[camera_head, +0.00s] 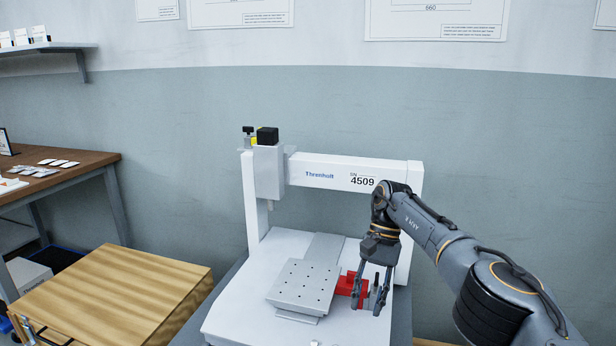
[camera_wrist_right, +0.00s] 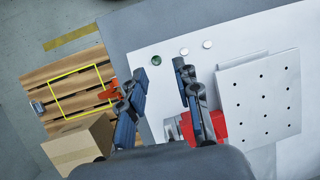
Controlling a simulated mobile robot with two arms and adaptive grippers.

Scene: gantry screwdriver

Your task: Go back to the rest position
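My right gripper (camera_head: 369,302) hangs fingers-down over the right side of the white gantry screwdriver machine (camera_head: 262,255), beside a red block (camera_head: 345,286). In the right wrist view its two fingers (camera_wrist_right: 161,76) stand apart, open, with no object held between the tips. The red block (camera_wrist_right: 219,124) shows there partly behind the right-hand finger; I cannot tell if they touch. The perforated metal plate (camera_head: 303,283) lies just left of the red block. My left gripper is not in view.
The gantry beam (camera_head: 335,173) and screwdriver head (camera_head: 268,172) stand behind the plate. Green and white buttons (camera_wrist_right: 155,60) sit on the machine base. A wooden-topped crate (camera_head: 115,290) is at left. A pallet (camera_wrist_right: 75,85) and cardboard box (camera_wrist_right: 78,145) lie beyond the base.

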